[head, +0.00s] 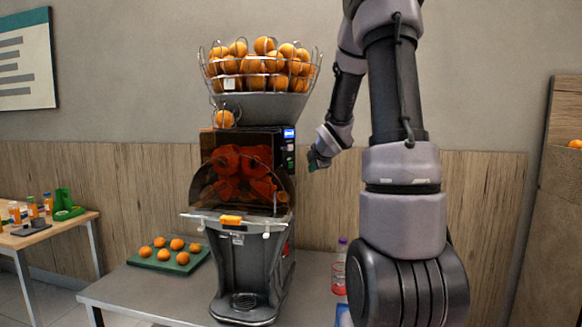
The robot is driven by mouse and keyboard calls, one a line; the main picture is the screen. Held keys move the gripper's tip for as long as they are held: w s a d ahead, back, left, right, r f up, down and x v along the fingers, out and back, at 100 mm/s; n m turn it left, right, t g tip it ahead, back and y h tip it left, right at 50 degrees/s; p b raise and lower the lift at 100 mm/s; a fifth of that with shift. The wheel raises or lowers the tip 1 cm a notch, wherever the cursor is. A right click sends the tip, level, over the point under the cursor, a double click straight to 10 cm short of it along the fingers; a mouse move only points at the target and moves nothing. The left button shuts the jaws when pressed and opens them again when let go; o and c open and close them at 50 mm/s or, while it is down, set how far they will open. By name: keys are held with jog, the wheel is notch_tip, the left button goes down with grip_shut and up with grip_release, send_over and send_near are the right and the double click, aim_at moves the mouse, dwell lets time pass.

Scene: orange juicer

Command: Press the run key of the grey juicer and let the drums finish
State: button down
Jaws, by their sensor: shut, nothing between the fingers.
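The grey juicer (245,240) stands upright on a grey table in the middle of the head view. Several orange-red drums (240,170) show behind its dark clear front cover. A control panel (289,145) with a small lit blue display and green marks is on the right edge of its upper body. I cannot make out which mark is the run key. My gripper (314,162) is just right of the panel, small and partly hidden by my wrist. It is shut and empty. A gap shows between it and the panel, though its depth is hard to judge.
A wire basket of oranges (262,65) tops the juicer. A green tray (190,264) with several oranges lies to its left. A bottle with red liquid (338,270) stands to its right, near my arm. A side table (60,228) holds small bottles at far left.

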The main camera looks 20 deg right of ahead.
jog(key=w+a, duration=0.3)
jog(key=w, duration=0.3)
dwell(2.1)
jog(key=shift+w+a, duration=0.1)
jog(key=shift+w, duration=0.25)
jog(key=shift+w+a, duration=0.25)
jog(key=shift+w, duration=0.15)
dwell(0.6)
dwell(0.4)
jog(key=shift+s+d, duration=0.4)
jog(key=shift+s, duration=0.35)
jog(key=shift+s+d, duration=0.35)
jog(key=shift+s, duration=0.4)
jog(key=shift+s+d, duration=0.4)
jog(key=shift+s, duration=0.35)
jog(key=shift+s+d, duration=0.35)
jog(key=shift+s, duration=0.4)
